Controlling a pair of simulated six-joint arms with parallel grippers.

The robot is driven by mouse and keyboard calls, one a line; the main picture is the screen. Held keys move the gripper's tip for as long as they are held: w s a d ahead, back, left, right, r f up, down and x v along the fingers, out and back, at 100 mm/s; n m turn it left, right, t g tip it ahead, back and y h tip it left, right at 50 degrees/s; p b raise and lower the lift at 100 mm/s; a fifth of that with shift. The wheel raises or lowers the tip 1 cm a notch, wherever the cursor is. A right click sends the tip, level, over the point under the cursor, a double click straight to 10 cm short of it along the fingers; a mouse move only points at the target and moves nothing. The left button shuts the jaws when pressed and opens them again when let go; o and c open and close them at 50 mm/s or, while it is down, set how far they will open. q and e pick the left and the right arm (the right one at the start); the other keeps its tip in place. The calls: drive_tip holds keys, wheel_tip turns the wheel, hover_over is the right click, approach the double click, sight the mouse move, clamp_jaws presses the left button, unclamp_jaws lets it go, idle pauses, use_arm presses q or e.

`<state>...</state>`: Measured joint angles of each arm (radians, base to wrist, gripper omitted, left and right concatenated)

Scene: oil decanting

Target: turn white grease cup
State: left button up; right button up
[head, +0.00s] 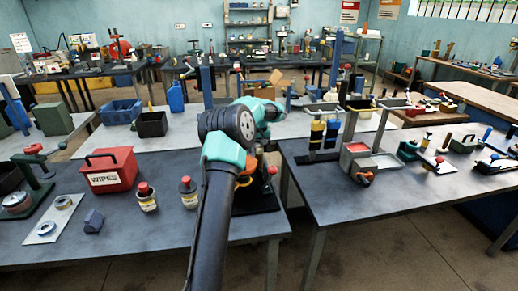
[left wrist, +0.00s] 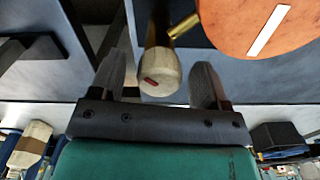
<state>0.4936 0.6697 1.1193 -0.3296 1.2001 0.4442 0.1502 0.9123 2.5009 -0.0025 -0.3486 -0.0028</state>
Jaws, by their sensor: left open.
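The white grease cup (left wrist: 160,74) shows in the left wrist view as a cream, rounded cap with a small red mark. It sits on the end of a tan stem. My left gripper (left wrist: 158,64) is open, with one finger on each side of the cup. Dark gaps show between the cup and both fingers, so it does not look gripped. In the head view my left arm hides the cup and the fingertips. My right gripper is in neither view.
A large orange round part (left wrist: 255,22) with a white stripe and a brass piece (left wrist: 184,26) are close to the cup. In the head view, a red WIPES box (head: 108,170) and two red-capped bottles (head: 147,197) (head: 188,192) stand left of my arm. The front table edge is clear.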

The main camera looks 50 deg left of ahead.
use_arm(q)
drive_tip(key=shift+c, duration=0.2)
drive_tip(key=c, duration=0.9)
drive_tip(key=shift+m, duration=0.3)
drive_tip(key=m, duration=0.4)
drive_tip(key=shift+a, duration=0.1)
drive_tip(key=m, duration=0.4)
drive_tip(key=shift+m, duration=0.4)
drive_tip(key=o, duration=0.9)
